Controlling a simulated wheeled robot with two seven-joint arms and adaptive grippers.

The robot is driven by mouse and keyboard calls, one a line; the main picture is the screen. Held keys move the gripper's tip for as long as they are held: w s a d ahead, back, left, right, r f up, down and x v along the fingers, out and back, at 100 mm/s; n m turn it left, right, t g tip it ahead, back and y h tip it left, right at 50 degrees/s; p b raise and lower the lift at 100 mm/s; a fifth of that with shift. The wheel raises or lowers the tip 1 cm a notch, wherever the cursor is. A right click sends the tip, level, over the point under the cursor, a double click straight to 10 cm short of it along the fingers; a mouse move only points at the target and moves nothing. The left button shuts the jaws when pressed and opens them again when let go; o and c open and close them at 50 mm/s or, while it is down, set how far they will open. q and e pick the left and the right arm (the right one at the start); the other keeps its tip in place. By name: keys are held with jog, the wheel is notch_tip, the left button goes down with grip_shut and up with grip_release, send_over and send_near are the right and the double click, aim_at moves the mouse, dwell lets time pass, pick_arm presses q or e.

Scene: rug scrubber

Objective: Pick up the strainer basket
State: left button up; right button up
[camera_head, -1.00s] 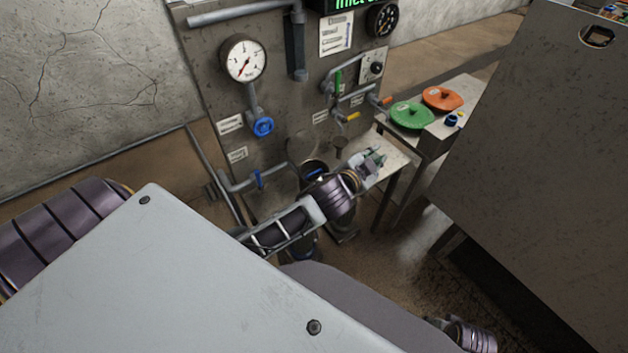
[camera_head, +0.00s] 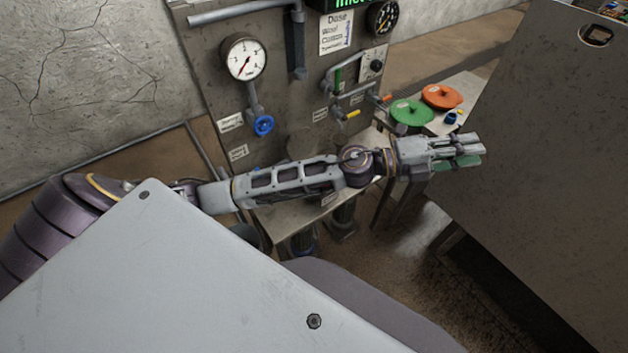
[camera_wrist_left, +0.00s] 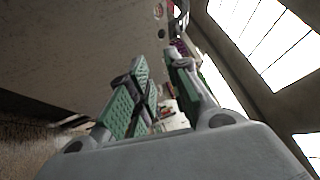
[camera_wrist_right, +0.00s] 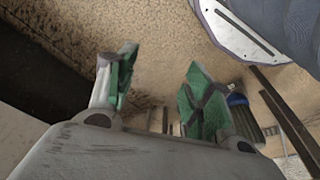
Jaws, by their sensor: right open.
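I cannot make out the strainer basket for certain in any view; my left arm covers part of the bench in the head view. My left gripper (camera_head: 478,151) is stretched out to the right, in front of the table with the lids. Its fingers show partly apart in the left wrist view (camera_wrist_left: 160,64), with nothing held between them. My right gripper (camera_wrist_right: 160,72) is open and empty in the right wrist view, pointing over the brown floor. It is out of the head view.
A green lid (camera_head: 411,112) and an orange lid (camera_head: 442,97) lie on a side table. A panel with a gauge (camera_head: 244,59) and a blue valve wheel (camera_head: 263,125) stands behind the bench. A large grey panel (camera_head: 550,170) blocks the right. A dark blue-topped cylinder (camera_wrist_right: 240,112) stands beyond my right gripper.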

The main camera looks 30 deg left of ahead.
pick_arm(q)
jog(key=s+a+f+m+g+y, duration=0.1)
jog(key=a+f+m+g+y, duration=0.25)
jog(key=f+m+g, duration=0.35)
jog(key=a+f+m+g+y, duration=0.3)
jog(key=a+f+m, duration=0.1)
jog(key=f, duration=0.5)
jog(key=w+a+f+y, duration=0.1)
jog(key=a+y, duration=0.4)
jog(key=a, duration=1)
jog(key=w+a+f+g+y, duration=0.1)
jog(key=a+y, duration=0.4)
jog(key=a, duration=0.9)
jog(key=shift+w+a+f+y, duration=0.35)
jog(key=shift+w+f, duration=0.35)
jog(key=shift+f, duration=0.1)
pick_arm(e)
jog(key=s+d+f, duration=0.2)
jog(key=s+f, duration=0.6)
jog(key=s, duration=0.2)
jog(key=s+d+f+g, duration=0.1)
jog(key=s+f, duration=0.8)
jog(key=s, duration=0.2)
jog(key=shift+d+f, duration=0.15)
jog(key=shift+d, duration=0.25)
pick_arm(q)
jog(key=shift+f+p, duration=0.55)
jog(key=shift+f, duration=3.75)
pick_arm(e)
jog(key=shift+r, duration=0.6)
